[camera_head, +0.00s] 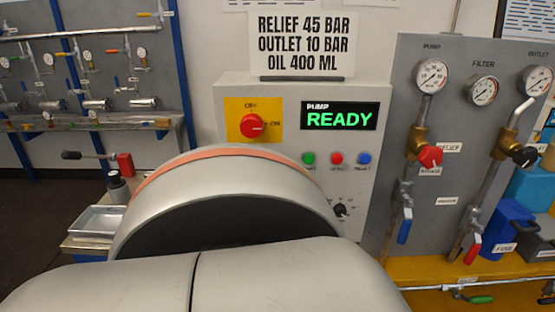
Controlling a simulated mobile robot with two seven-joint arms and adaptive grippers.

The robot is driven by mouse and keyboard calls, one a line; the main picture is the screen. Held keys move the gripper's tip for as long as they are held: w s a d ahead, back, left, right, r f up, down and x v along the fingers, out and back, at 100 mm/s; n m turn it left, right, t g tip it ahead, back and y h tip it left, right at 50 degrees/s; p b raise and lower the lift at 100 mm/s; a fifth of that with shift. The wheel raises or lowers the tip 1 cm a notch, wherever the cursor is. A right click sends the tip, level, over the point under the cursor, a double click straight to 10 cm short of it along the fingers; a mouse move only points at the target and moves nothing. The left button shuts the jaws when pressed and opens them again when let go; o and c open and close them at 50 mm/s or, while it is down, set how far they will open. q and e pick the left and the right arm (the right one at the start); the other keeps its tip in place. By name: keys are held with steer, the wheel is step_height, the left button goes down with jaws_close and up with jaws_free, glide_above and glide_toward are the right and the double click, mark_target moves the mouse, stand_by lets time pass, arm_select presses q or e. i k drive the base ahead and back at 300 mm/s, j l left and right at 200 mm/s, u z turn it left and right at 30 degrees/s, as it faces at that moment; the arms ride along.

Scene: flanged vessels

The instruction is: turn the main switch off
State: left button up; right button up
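The main switch (252,126) is a red rotary knob on a yellow plate (234,106), at the upper left of a light grey control box (374,172). OFF is marked above the knob and ON to its right. The knob seems to point right, towards ON, but it is small in the view. Neither of my grippers is in view. A large pale link of my own arm with an orange band fills the lower middle and hides the lower left of the box.
A green READY display (341,116), several buttons and a black dial (341,209) are on the box. A gauge panel (453,130) with valves stands right. A metal tray (97,221) and a red-ended lever (125,164) are left.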

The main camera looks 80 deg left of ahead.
mark_target(251, 125)
steer(key=u, duration=2.35)
